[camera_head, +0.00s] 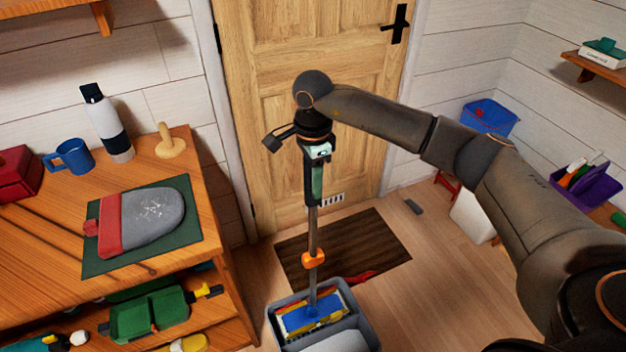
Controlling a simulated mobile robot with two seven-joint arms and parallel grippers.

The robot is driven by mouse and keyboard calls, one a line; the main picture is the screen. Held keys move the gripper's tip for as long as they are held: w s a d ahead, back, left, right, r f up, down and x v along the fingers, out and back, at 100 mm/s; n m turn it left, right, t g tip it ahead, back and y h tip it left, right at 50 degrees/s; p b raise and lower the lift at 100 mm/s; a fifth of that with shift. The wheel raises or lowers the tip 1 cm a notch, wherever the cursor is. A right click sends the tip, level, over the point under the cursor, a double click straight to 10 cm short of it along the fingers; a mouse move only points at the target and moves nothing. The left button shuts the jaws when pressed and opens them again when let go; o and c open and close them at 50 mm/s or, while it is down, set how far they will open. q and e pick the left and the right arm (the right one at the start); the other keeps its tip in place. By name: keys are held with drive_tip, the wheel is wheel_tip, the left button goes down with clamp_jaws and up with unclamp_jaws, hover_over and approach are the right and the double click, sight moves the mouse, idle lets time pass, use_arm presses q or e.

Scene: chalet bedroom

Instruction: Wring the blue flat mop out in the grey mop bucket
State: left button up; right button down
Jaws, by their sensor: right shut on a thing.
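The grey mop bucket (371,331) stands on the floor at the bottom middle of the head view, its lower part cut off by the frame. The blue flat mop (312,238) stands nearly upright, with its head low inside the bucket's left compartment. The mop head shows blue, with yellow and white around it. An orange collar (313,259) sits on the lower pole. My right gripper (316,165) is shut on the mop's pole near its top, at a green and dark grip section. My left gripper does not show.
A wooden table (195,167) at left bears a blue mug, a bottle and a grey-red pouch on a green mat. A dark mat (385,245) lies before the closed wooden door (290,45). A blue bin (490,116) and purple caddy (591,186) stand at right.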

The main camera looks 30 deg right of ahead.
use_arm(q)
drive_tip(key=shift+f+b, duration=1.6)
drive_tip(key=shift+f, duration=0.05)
use_arm(e)
drive_tip(key=shift+f, duration=2.2)
idle(1.0)
drive_tip(key=shift+c, duration=2.4)
unclamp_jaws()
drive_tip(key=shift+f, duration=0.15)
wheel_tip(320, 180, up, 2)
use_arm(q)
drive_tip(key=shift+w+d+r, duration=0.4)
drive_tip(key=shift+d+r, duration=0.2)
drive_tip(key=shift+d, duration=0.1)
use_arm(e)
wheel_tip(320, 180, up, 11)
drive_tip(key=shift+f, duration=0.1)
